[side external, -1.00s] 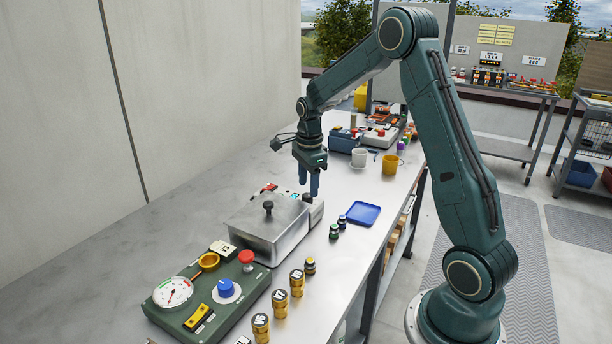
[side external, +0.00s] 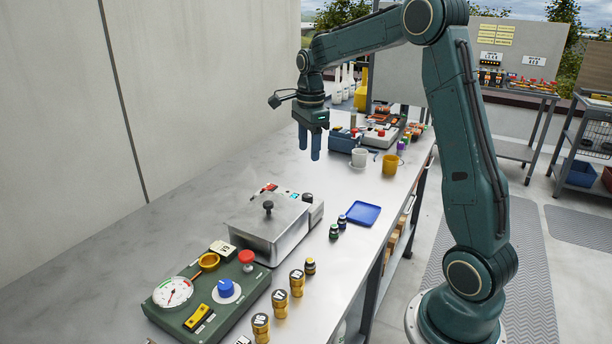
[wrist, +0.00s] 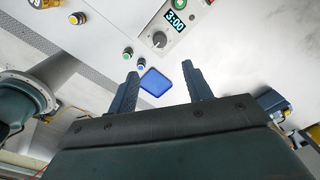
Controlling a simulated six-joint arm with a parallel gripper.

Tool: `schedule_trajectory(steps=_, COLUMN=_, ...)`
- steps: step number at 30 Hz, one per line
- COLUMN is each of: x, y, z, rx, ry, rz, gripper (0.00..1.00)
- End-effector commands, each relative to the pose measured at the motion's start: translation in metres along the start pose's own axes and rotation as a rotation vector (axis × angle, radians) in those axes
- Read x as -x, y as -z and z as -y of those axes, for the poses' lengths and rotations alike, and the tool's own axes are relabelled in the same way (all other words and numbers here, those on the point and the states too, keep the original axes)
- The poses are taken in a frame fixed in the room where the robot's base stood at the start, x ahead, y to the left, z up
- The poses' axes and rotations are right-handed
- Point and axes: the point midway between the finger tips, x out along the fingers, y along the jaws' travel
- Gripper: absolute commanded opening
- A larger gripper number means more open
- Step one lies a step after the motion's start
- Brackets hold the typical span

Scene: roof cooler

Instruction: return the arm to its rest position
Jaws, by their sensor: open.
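My gripper (side external: 309,150) is open and empty, raised well above the steel bench, fingers pointing down. In the side view it hangs above and behind the steel box with a black knob (side external: 268,225). In the wrist view, my two fingers (wrist: 160,85) stand apart with nothing gripped between them. The small blue tray (wrist: 154,82) shows on the bench far below, between the fingers. A white control unit with a dial and a display reading 3:00 (wrist: 168,30) shows beyond them.
A green panel with gauge and knobs (side external: 207,297) is at the bench's front. The blue tray (side external: 363,215), a white mug (side external: 359,157) and a yellow mug (side external: 390,165) stand farther back. The left side is clear.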

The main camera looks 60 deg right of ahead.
Motion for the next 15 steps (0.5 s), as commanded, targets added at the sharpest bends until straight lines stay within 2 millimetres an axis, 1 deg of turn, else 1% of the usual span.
schedule_trajectory(steps=8, x=0.002, y=-0.002, z=-0.002, rx=0.017, ry=0.005, rz=0.001, gripper=0.50)
schedule_trajectory(steps=11, x=0.008, y=-0.006, z=-0.008, rx=0.061, ry=0.015, rz=0.002, gripper=0.50)
schedule_trajectory(steps=15, x=0.021, y=-0.015, z=-0.024, rx=0.178, ry=0.040, rz=0.005, gripper=0.50)
